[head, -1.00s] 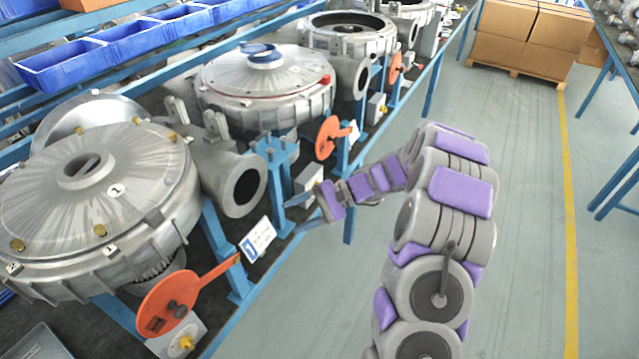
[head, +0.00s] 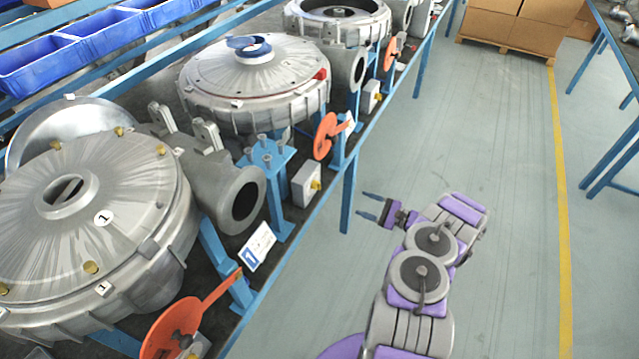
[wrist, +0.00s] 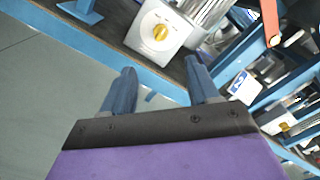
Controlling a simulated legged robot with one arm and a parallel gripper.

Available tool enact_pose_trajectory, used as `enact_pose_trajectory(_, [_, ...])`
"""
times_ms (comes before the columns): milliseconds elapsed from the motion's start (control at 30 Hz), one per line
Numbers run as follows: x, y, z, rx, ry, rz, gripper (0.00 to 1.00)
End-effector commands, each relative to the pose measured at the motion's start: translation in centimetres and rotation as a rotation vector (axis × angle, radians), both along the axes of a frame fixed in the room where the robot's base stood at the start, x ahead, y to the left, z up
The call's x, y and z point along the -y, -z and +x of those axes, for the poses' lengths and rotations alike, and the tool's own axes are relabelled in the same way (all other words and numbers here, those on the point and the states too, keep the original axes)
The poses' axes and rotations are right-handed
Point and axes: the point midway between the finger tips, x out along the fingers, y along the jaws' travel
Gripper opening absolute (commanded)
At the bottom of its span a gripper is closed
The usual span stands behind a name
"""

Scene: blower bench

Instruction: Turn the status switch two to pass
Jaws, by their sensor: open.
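A light grey switch box (head: 306,185) with a yellow knob (head: 316,185) stands at the bench's front edge beside the second blower (head: 255,85); by its place it looks like status switch two. In the wrist view the box (wrist: 145,22) and its yellow knob (wrist: 160,32) are ahead of the fingers; its markings and setting are too small to read. My gripper (head: 369,205) is open and empty, over the aisle to the right of the box. In the wrist view its two blue fingers (wrist: 160,75) are apart and clear of the knob.
An orange disc with a lever (head: 326,136) stands just beyond the box. A number 1 card (head: 257,245) and the first blower (head: 85,215) are nearer. The blue bench rail runs along the front. The aisle floor (head: 480,150) is free.

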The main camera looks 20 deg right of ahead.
Motion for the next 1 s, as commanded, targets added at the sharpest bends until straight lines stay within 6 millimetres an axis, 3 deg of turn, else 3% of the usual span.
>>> enact_pose_trajectory(100, [0.3, 0.4, -0.1, 0.001, 0.013, 0.0, 0.6])
enact_pose_trajectory(267, [-0.7, 0.5, 1.2, -0.001, 0.011, 0.001, 0.6])
enact_pose_trajectory(1000, [-9.1, 0.5, 12.0, 0.001, 0.011, 0.0, 0.6])
